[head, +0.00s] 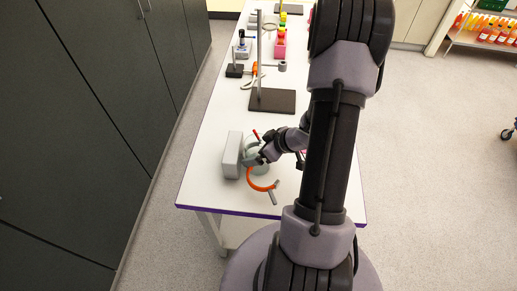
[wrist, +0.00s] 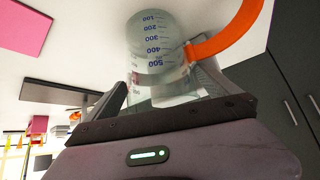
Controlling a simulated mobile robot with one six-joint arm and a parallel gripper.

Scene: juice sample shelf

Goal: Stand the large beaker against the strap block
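The large beaker (wrist: 155,45) is clear glass with blue volume marks and fills the middle of the wrist view. It stands on the white table. In the head view the beaker (head: 251,143) is partly hidden by my gripper (head: 260,159). My gripper's dark fingers (wrist: 165,90) lie on both sides of the beaker and appear closed on it. A grey block (head: 232,154), likely the strap block, stands just left of the beaker; whether they touch is unclear. An orange curved band (head: 260,184) lies in front of them; it also shows in the wrist view (wrist: 228,35) beside the beaker.
A dark stand base (head: 272,100) with an upright rod is behind the beaker. Bottles and a pink rack (head: 280,48) stand farther back. A grey bar (head: 273,195) is at the band's end. The table's front left corner is clear. Dark cabinets (head: 95,110) line the left.

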